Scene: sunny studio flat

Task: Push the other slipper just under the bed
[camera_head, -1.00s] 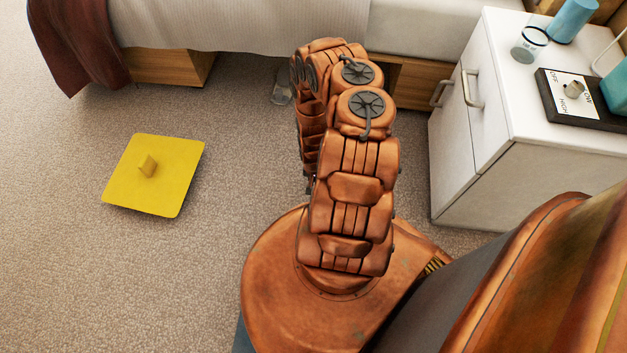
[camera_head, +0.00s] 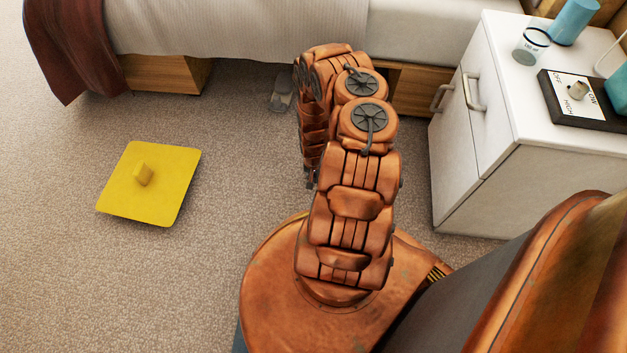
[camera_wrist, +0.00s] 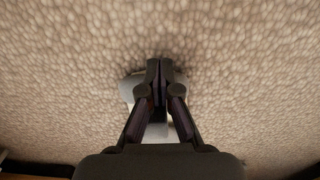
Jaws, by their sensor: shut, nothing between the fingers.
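A grey slipper (camera_head: 281,96) lies on the carpet at the bed's edge in the head view, just left of my arm; its far end meets the hanging cover of the bed (camera_head: 235,28). My gripper (camera_wrist: 159,68) is shut and empty in the wrist view, pointing at the carpet. A pale grey object (camera_wrist: 128,88), which looks like a slipper, lies behind and beneath the fingers, mostly hidden by them. I cannot tell whether they touch. In the head view my arm hides most of the gripper and the floor around it.
A yellow square board (camera_head: 165,195) with a small raised block lies on the carpet at left. A white bedside cabinet (camera_head: 500,175) stands close on the right. Wooden drawers (camera_head: 165,75) sit under the bed, with a dark red throw (camera_head: 70,55) hanging at left. Carpet at lower left is clear.

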